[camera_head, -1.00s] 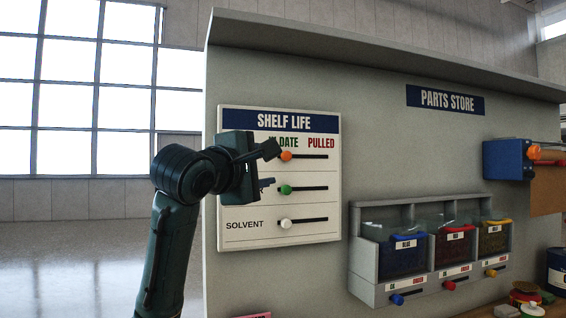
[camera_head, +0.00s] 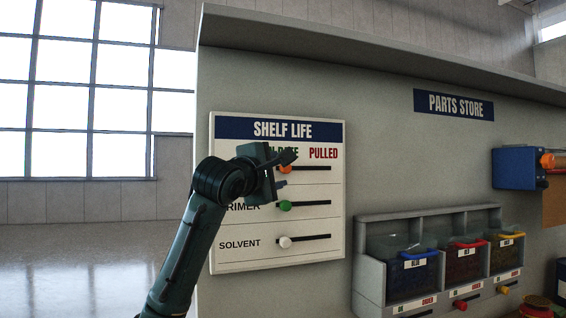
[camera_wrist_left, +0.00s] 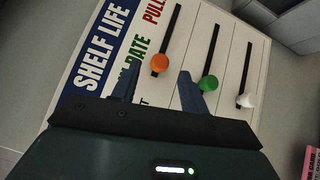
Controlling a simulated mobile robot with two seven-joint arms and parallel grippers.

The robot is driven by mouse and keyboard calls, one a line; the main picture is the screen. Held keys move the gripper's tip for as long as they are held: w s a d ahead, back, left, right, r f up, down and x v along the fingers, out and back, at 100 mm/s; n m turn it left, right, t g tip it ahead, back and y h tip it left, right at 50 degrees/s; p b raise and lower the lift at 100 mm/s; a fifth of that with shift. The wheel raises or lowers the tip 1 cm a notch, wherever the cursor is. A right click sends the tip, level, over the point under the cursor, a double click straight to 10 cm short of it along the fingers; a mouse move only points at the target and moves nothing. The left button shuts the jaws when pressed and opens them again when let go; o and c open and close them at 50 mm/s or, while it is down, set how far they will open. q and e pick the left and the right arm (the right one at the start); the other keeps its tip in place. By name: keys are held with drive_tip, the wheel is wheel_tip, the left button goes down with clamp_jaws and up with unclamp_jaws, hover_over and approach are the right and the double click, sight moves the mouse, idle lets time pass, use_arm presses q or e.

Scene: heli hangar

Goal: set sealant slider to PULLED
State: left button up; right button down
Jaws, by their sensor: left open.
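The SHELF LIFE board (camera_head: 232,258) hangs on the grey wall and has IN DATE and PULLED columns. Its top slider has an orange knob (camera_head: 286,169) at the left, IN DATE end of a black slot; its row label is hidden behind my gripper. My left gripper (camera_head: 284,172) is open in front of this row. In the left wrist view the orange knob (camera_wrist_left: 160,64) appears between and just beyond the fingertips (camera_wrist_left: 158,80). I cannot tell whether they touch it. My right gripper is not in view.
Below are the green PRIMER knob (camera_head: 284,206) and the white SOLVENT knob (camera_head: 285,242), both at the left of their slots. A parts rack (camera_head: 370,283) with bins stands at the right, under a PARTS STORE sign (camera_head: 453,104). The top slot is clear rightward.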

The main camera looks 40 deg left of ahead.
sight(285, 169)
use_arm(q)
drive_tip(key=shift+p+x, duration=0.4)
drive_tip(key=shift+x, duration=1.45)
drive_tip(key=shift+c, duration=0.5)
clamp_jaws()
